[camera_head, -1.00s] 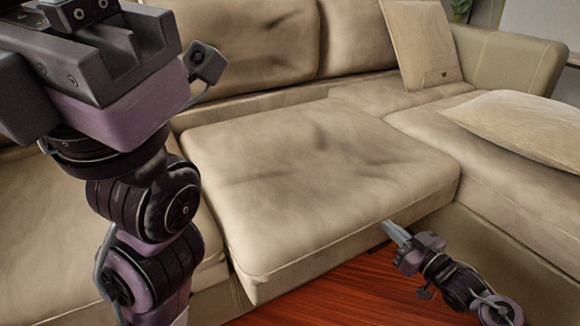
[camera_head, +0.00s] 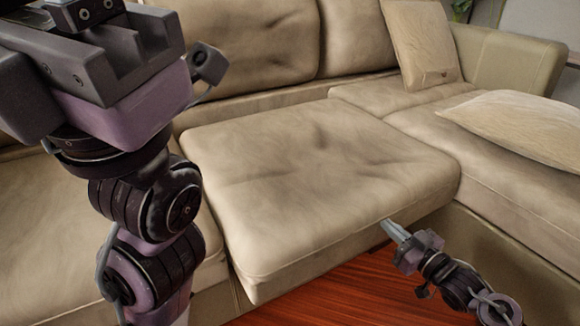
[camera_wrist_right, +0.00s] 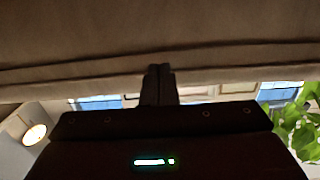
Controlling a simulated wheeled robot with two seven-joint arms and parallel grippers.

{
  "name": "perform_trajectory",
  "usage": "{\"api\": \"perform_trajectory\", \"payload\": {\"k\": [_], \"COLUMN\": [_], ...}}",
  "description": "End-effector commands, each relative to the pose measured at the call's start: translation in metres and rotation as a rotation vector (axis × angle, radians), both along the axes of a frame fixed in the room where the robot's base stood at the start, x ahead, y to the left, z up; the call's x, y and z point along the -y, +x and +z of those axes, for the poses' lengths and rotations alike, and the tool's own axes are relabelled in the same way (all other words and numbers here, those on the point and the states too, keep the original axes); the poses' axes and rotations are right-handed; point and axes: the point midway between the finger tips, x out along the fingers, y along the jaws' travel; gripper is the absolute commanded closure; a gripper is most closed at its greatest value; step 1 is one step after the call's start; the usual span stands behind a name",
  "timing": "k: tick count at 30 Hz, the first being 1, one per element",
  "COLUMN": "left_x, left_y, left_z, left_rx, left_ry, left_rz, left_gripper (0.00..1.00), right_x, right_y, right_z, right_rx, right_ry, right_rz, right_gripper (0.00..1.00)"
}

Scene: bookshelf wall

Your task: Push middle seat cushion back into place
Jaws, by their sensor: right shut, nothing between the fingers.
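The middle seat cushion (camera_head: 320,180) is beige and juts forward past the seats on both sides, with a gap behind it showing the sofa base. My right gripper (camera_head: 388,227) is low at the cushion's front right, its fingertips close to the front face; contact cannot be told. In the right wrist view its fingers (camera_wrist_right: 158,70) are together and empty, with the cushion's front and lower edge (camera_wrist_right: 80,45) filling the top. My left arm (camera_head: 150,215) rises at the left, with its hand at the top left and its fingertips outside the picture.
The right chaise seat (camera_head: 500,185) holds a loose pillow (camera_head: 525,125). Another pillow (camera_head: 420,45) leans on the backrest by the armrest (camera_head: 510,60). The left seat (camera_head: 60,230) is partly behind my left arm. Red wooden floor (camera_head: 330,295) lies open in front.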

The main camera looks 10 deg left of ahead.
Motion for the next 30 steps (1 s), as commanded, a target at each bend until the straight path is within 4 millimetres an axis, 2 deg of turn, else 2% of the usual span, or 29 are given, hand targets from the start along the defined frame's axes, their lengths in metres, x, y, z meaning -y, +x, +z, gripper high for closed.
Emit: {"api": "perform_trajectory", "payload": {"k": [30], "left_x": [-0.001], "left_y": [-0.001], "left_z": [-0.013], "left_rx": [0.003], "left_ry": [-0.001], "left_rz": [0.001], "left_gripper": [0.64], "right_x": [-0.039], "right_y": [0.049], "right_z": [-0.001], "right_rx": [-0.001], "right_ry": [0.001], "right_rz": [0.002], "right_gripper": [1.00]}}
